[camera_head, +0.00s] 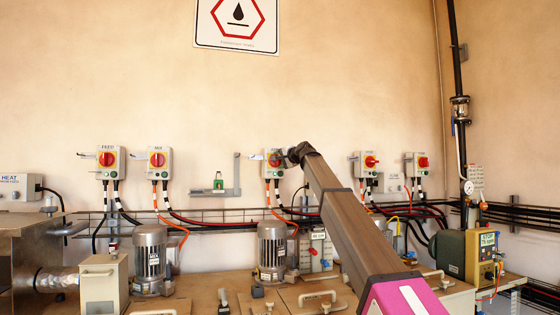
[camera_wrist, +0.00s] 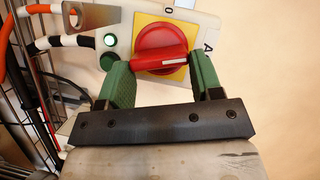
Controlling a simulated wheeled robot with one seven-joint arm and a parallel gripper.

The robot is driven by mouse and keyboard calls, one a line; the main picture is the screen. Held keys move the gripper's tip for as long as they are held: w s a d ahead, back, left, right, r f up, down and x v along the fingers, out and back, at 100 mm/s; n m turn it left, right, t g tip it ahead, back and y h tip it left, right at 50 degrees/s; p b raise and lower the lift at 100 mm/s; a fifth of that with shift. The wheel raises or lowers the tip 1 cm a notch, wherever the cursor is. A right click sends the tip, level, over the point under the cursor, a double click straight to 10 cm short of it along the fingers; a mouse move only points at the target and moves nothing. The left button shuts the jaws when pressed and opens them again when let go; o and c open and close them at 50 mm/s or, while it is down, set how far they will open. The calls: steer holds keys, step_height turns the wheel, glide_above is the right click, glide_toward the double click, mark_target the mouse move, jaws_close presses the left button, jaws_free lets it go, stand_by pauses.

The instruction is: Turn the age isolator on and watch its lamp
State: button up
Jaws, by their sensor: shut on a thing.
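The age isolator (camera_head: 273,163) is a grey box on the wall in the head view, partly covered by my gripper (camera_head: 288,155). In the wrist view its red rotary handle (camera_wrist: 160,45) sits on a yellow plate (camera_wrist: 185,75). My gripper (camera_wrist: 158,64) has its green fingers at the two ends of the handle's bar and is shut on it. The bar lies nearly level across the wrist picture. A "0" mark and a letter "A" show on the box.
Similar isolators stand on the wall to the left, FEED (camera_head: 107,161) and MIX (camera_head: 158,161), and to the right (camera_head: 369,163). Orange and black cables (camera_wrist: 70,41) run close to the gripper. Motors (camera_head: 149,255) and a bench lie below.

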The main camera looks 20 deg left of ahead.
steer(key=shift+d+f+m+t+y, duration=0.15)
steer(key=shift+m+y, duration=0.25)
steer(key=shift+m, duration=0.45)
steer(key=shift+a+f+m+t+y, duration=0.15)
steer(key=shift+m+t+y, duration=0.2)
steer(key=shift+m, duration=0.5)
steer(key=o, duration=0.9)
steer(key=shift+d, duration=0.1)
steer(key=shift+v, duration=5.35)
